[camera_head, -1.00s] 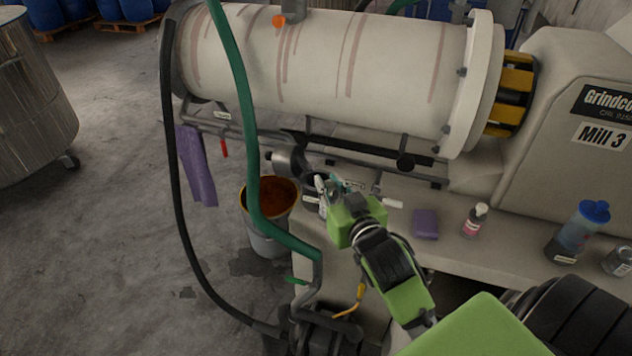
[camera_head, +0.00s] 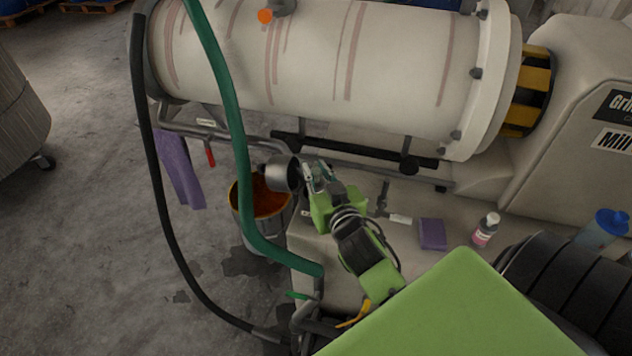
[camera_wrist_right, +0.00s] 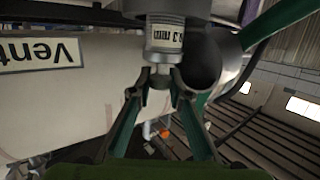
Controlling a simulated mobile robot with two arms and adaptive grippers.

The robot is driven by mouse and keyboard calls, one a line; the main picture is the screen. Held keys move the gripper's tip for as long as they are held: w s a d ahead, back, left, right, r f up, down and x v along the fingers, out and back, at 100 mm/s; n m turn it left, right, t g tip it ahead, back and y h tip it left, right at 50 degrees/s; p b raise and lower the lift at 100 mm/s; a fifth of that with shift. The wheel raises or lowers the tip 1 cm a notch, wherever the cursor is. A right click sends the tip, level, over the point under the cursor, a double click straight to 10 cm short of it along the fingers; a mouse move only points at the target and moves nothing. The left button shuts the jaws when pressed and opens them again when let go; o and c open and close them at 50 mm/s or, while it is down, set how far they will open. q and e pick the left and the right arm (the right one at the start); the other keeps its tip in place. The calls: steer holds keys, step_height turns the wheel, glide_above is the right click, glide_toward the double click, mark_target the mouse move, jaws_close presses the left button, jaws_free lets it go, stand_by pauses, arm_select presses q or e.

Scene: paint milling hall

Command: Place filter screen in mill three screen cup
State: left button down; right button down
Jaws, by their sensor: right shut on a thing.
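My right gripper (camera_head: 315,178) is beside the dark metal cup-like fitting (camera_head: 280,173) below the mill's horizontal cylinder. In the right wrist view the gripper (camera_wrist_right: 160,82) is shut on the small grey end of a pale, labelled cylinder, which I take for the filter screen (camera_wrist_right: 164,38). Its printed label is upside down and only partly legible. A round dark opening (camera_wrist_right: 203,62) is just right of this cylinder, seemingly the fitting's mouth. I cannot tell whether they touch. My left gripper is out of view.
The green hose (camera_head: 228,110) passes in front of the mill, left of my gripper. A bucket of reddish-brown paint (camera_head: 262,203) stands below the fitting. A purple block (camera_head: 432,233) and a small bottle (camera_head: 486,229) stand on the ledge at right.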

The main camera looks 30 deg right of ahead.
mark_target(317, 182)
step_height(317, 182, down, 3)
steer(key=shift+w+f, duration=0.1)
steer(key=shift+f, duration=0.1)
steer(key=c, duration=1.9)
jaws_free()
steer(key=shift+r, duration=0.1)
steer(key=shift+s+a, duration=0.1)
steer(key=shift+s, duration=0.2)
steer(key=b+v, duration=0.2)
steer(key=v, duration=0.9)
steer(key=shift+s, duration=0.2)
